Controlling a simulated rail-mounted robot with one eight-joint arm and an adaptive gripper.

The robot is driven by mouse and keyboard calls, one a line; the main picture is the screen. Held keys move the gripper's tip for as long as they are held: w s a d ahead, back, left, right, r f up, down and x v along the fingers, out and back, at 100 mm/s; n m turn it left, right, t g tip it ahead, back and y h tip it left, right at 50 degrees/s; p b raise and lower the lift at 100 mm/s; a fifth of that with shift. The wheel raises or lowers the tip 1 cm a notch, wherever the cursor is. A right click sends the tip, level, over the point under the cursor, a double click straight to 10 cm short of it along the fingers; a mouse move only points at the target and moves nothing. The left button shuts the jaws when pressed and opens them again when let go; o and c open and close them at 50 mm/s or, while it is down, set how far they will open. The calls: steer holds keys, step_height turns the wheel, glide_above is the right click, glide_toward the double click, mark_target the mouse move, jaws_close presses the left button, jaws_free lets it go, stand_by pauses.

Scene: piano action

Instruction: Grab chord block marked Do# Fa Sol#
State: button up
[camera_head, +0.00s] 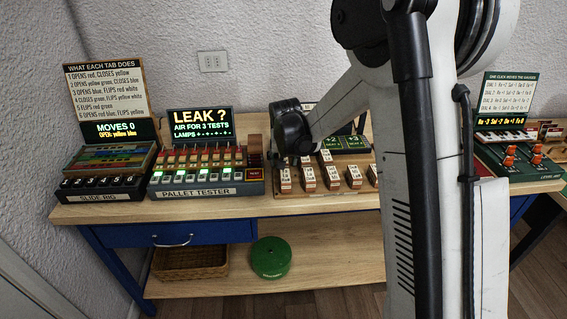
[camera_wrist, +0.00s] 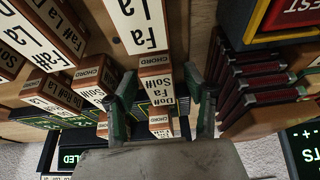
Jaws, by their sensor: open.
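The chord block marked Do# Fa Sol# (camera_wrist: 159,90) has a white face with black letters and a brown top, and shows in the middle of the wrist view. My gripper (camera_wrist: 161,82) is open, with one green finger on each side of this block in the picture. I cannot tell whether the fingers touch it. In the head view, several chord blocks (camera_head: 309,178) stand in a row on a wooden rack, too small to read, and my wrist covers part of the area behind them.
Other chord blocks stand close: one above (camera_wrist: 138,22), one to the left (camera_wrist: 89,88) and one below (camera_wrist: 160,122). A stack of dark red slabs (camera_wrist: 245,88) lies to the right. The pallet tester (camera_head: 207,190) stands left of the rack in the head view.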

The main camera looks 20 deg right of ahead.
jaws_close()
steer(key=shift+r, duration=0.1)
